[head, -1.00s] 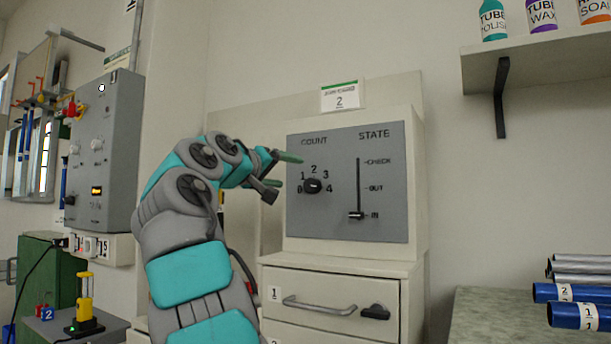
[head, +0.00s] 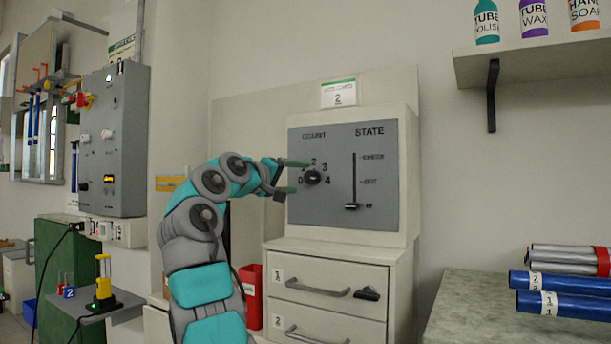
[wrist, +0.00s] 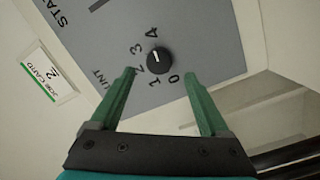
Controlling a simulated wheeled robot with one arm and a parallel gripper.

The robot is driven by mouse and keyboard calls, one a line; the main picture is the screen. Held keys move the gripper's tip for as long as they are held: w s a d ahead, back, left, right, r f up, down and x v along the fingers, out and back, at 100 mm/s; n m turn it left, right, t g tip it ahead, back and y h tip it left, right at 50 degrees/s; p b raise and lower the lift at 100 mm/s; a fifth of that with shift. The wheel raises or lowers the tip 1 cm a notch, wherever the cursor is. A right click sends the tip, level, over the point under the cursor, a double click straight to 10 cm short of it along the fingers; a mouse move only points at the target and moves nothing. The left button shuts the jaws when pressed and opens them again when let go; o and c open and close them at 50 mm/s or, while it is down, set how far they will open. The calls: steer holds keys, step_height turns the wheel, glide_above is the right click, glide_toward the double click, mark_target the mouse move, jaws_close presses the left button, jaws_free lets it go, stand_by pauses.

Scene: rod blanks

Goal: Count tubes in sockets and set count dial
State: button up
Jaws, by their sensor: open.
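The count dial (head: 312,178) is a small black knob on a grey panel (head: 375,140), with numbers 0 to 4 around it. In the wrist view the knob (wrist: 159,60) has a white mark that seems to point toward the 3 to 4 side; the exact number is unclear. My gripper (head: 301,177) is open, its two green fingers reaching toward the dial from the left. In the wrist view the fingers (wrist: 159,74) are spread below the knob, with nothing between them. Blue tubes (head: 30,118) hang upright in a rack at far left, too small to count surely.
A state slider (head: 351,206) sits low, at IN. A job card (head: 339,94) reading 2 stands above the panel. Drawers (head: 325,285) are below. Blue tubes (head: 560,282) and metal tubes (head: 560,256) lie on the right counter (head: 470,310). A grey control box (head: 120,140) is at left.

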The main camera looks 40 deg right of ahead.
mark_target(308, 177)
steer(key=p+x, duration=0.1)
steer(key=x, duration=0.3)
steer(key=shift+d, duration=0.25)
steer(key=shift+w, duration=0.1)
jaws_close()
